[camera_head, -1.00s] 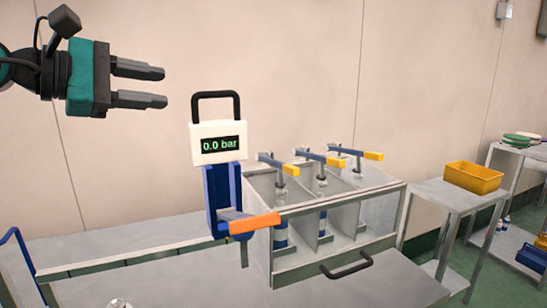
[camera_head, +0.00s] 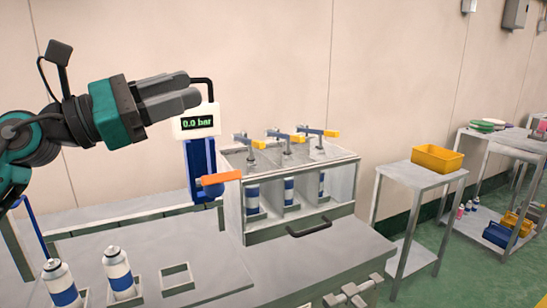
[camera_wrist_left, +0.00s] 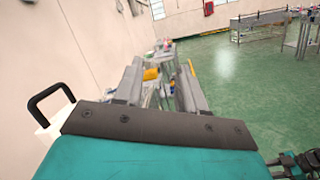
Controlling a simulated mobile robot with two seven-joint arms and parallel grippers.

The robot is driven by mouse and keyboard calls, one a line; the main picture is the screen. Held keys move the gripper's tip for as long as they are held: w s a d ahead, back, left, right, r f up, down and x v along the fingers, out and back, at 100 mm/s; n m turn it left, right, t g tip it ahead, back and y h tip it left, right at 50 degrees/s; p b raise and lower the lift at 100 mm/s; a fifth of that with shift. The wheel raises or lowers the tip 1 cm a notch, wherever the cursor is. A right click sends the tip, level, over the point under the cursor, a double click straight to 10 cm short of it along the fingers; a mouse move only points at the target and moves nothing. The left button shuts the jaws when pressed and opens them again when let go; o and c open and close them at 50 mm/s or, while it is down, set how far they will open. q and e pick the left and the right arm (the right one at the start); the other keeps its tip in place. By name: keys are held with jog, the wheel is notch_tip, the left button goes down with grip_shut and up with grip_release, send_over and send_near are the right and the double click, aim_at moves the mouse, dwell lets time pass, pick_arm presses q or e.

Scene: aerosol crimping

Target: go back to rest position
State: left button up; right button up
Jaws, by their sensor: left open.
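My left gripper (camera_head: 172,96) is raised at the upper left in the head view, in front of the gauge's black handle. Its jaws are open and empty; the left wrist view shows a gap between the two fingers (camera_wrist_left: 157,85). The gauge (camera_head: 198,122) reads 0.0 bar and stands on a blue bracket with an orange lever (camera_head: 221,178). To its right is a metal crimping box (camera_head: 287,223) with blue and yellow clamp levers on top and blue-and-white cans inside.
Two cans (camera_head: 62,284) (camera_head: 119,272) stand in holders at the lower left, beside an empty square holder (camera_head: 178,279). A side table (camera_head: 413,172) with a yellow bin (camera_head: 437,159) stands to the right. The air around the raised gripper's right is clear.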

pick_arm(q)
jog(key=s+a+f+m+t+y, duration=0.1)
jog(key=a+f+m+t+y, duration=0.35)
jog(key=f+m+y, duration=0.85)
jog(key=a+f+m+t+y, duration=0.5)
jog(key=f+m, duration=0.3)
jog(key=m, duration=1.2)
jog(key=s+f+n+g+y, duration=0.1)
jog(key=s+f+n+g, duration=0.35)
jog(key=f, duration=0.35)
jog(key=s+f+n+g+y, duration=0.1)
jog(key=s+f+n+g, duration=0.2)
jog(key=s+f, duration=0.35)
jog(key=s+d+f+n+g+h, duration=0.25)
jog(key=s+f+n+g, duration=0.4)
jog(key=s+f, duration=0.7)
jog(key=w+d+f+m+t+h, duration=0.1)
jog(key=w+d+f+m+t, duration=0.1)
jog(key=w+f+t, duration=0.3)
jog(key=shift+w+d+f+m+h+p, duration=0.35)
jog(key=shift+d+f, duration=0.25)
jog(key=shift+f, duration=0.2)
jog(key=shift+a+t, duration=0.1)
jog(key=shift+t, duration=0.15)
